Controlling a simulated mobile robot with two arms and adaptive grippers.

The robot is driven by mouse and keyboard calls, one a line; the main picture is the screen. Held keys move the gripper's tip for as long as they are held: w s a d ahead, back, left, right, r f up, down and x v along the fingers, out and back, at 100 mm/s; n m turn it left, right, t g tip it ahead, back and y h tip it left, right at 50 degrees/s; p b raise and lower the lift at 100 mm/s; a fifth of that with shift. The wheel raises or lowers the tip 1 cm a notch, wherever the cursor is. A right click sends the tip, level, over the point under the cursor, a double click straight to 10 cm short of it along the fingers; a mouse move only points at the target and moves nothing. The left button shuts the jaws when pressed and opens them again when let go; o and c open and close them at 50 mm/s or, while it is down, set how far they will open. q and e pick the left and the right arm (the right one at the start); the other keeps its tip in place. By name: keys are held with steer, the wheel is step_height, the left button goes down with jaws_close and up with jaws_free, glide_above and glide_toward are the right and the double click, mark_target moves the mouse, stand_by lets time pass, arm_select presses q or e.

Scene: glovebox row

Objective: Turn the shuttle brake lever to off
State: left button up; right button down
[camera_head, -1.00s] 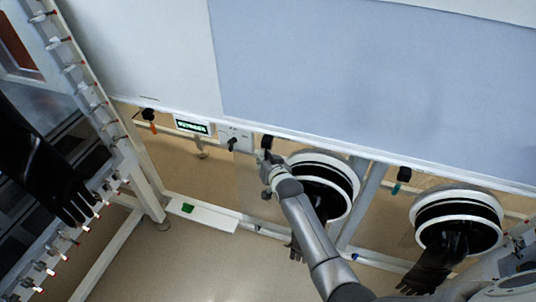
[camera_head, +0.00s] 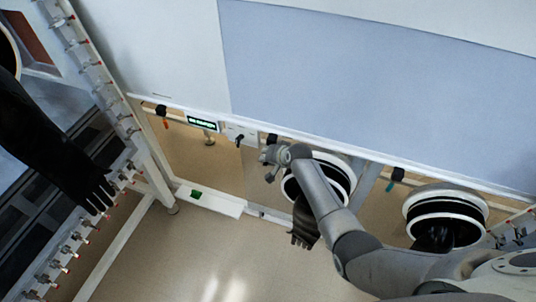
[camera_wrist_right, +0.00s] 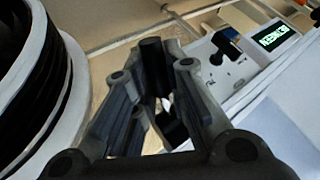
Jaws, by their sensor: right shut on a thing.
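My right gripper (camera_head: 268,158) is at the front rail, left of the middle glove port. In the wrist view the right gripper (camera_wrist_right: 160,100) is shut on a black cylindrical handle (camera_wrist_right: 152,55), whose lower part is partly hidden by the fingers. I cannot tell whether this handle is the brake lever. A small white plate with a black lever (camera_head: 239,139) sits left of the gripper, beside a green display. That black lever also shows in the wrist view (camera_wrist_right: 226,40), apart from the fingers. My left gripper is out of view.
The green display (camera_head: 202,124) is on the rail. Round glove ports with black gloves (camera_head: 318,182) (camera_head: 440,218) stand close on the right. Another black glove (camera_head: 60,150) hangs at the left. A white ledge with a green item (camera_head: 196,194) is below; the floor there is clear.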

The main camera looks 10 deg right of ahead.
steer(key=c, duration=1.8)
jaws_free()
steer(key=shift+s+a+f, duration=0.1)
steer(key=shift+f, duration=0.05)
steer(key=shift+o, duration=0.5)
steer(key=v, duration=1.2)
